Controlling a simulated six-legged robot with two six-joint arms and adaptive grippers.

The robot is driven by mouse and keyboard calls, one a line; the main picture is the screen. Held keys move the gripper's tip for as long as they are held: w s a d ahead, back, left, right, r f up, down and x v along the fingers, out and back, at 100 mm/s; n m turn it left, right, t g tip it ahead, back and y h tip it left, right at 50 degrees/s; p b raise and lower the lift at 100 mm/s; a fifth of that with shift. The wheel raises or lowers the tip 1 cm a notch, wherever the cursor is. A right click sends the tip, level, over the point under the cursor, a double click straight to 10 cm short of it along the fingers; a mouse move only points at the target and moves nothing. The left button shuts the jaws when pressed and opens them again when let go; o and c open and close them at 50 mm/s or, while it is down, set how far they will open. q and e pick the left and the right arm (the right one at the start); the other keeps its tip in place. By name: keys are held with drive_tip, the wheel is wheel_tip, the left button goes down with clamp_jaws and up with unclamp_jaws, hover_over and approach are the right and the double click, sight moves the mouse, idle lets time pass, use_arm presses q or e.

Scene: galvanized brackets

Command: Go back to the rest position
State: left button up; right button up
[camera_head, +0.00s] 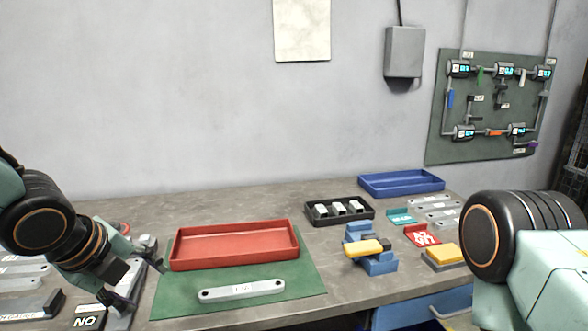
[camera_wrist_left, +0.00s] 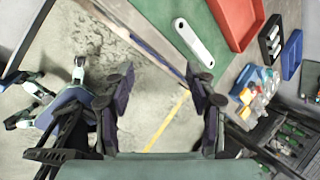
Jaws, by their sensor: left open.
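My left gripper (camera_head: 140,283) is open at the left front of the bench in the head view, beside the green mat (camera_head: 310,285). In the left wrist view the spread fingers (camera_wrist_left: 160,82) have nothing between them, with the floor showing beyond. A red tray (camera_head: 235,245) stands on the mat behind the bracket and looks empty. My right gripper is out of the head view; only part of that arm shows.
A black tray (camera_head: 322,221) with metal pieces, a blue tray (camera_head: 400,184) and a blue fixture with a yellow top (camera_head: 368,247) stand at the right of the bench. Grey brackets lie at both ends.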

use_arm(q)
drive_tip(key=s+d+f+n+b, duration=0.1)
drive_tip(key=s+d+f+n, duration=0.1)
drive_tip(key=f+n, duration=0.7)
drive_tip(key=s+d+f+n, duration=0.25)
drive_tip(key=f+n, duration=0.55)
drive_tip(key=n, duration=0.4)
drive_tip(key=s+a+f+n+g, duration=0.1)
drive_tip(key=s+f+n+g, duration=0.1)
drive_tip(key=s+f, duration=0.6)
drive_tip(key=s+a+f+n+g+y+b, duration=0.1)
drive_tip(key=s+f+g, duration=0.3)
drive_tip(key=s+f, duration=0.5)
drive_tip(key=s, duration=0.7)
drive_tip(key=shift+a+f+n+b, duration=0.2)
drive_tip(key=shift+f+n+b, duration=0.1)
drive_tip(key=shift+n, duration=0.1)
drive_tip(key=shift+s, duration=0.15)
